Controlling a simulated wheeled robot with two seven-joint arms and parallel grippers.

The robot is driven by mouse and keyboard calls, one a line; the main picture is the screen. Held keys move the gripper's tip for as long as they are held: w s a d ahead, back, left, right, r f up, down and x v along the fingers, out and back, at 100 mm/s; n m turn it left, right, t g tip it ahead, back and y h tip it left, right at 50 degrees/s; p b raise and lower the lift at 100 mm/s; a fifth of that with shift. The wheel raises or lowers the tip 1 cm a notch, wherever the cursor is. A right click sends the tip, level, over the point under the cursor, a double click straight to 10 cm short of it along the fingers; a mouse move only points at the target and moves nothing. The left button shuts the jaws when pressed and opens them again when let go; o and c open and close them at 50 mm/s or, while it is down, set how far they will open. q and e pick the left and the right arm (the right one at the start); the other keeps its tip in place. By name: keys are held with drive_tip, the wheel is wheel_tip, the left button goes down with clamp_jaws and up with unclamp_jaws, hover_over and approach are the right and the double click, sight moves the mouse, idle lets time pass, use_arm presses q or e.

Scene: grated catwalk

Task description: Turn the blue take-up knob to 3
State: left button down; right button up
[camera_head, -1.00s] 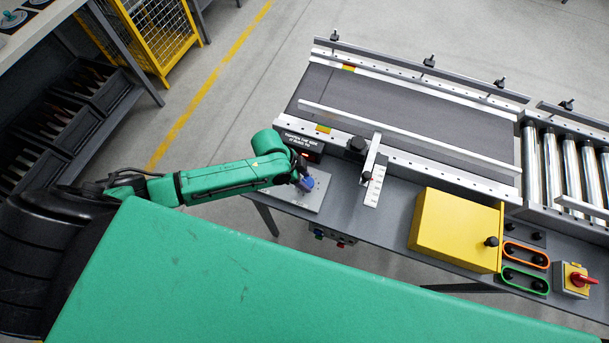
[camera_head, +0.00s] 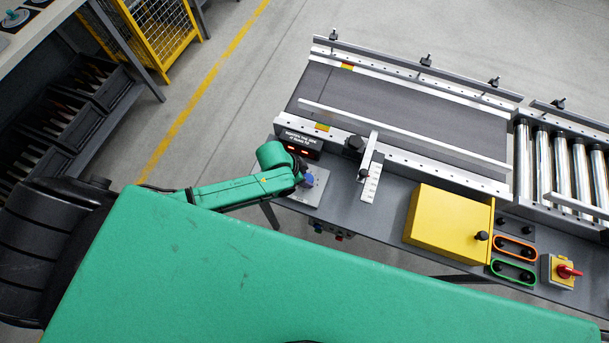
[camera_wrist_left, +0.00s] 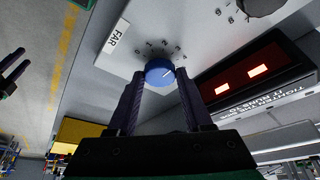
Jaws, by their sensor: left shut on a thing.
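The blue take-up knob (camera_wrist_left: 159,72) sits on a pale plate with a dial of printed numbers around it and a FAR label (camera_wrist_left: 115,37) beside it. A pale line on the knob's face points to the upper right in the left wrist view; the number it meets is too small to read surely. In the head view the knob (camera_head: 309,181) shows partly beyond my wrist, on the grey plate (camera_head: 318,188). My left gripper (camera_wrist_left: 157,80) is shut on the knob, one finger on each side.
A black display (camera_wrist_left: 258,75) with red lit marks is close beside the knob. A conveyor belt (camera_head: 400,115), a guide with a scale (camera_head: 371,182), a yellow box (camera_head: 448,228) and a red switch (camera_head: 567,271) share the bench. My green body covers the foreground.

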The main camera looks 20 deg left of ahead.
use_arm(q)
drive_tip(key=shift+c, duration=1.6)
unclamp_jaws()
drive_tip(key=shift+r, duration=0.1)
drive_tip(key=v, duration=1.4)
drive_tip(key=shift+s+r, duration=0.2)
drive_tip(key=shift+s, duration=0.1)
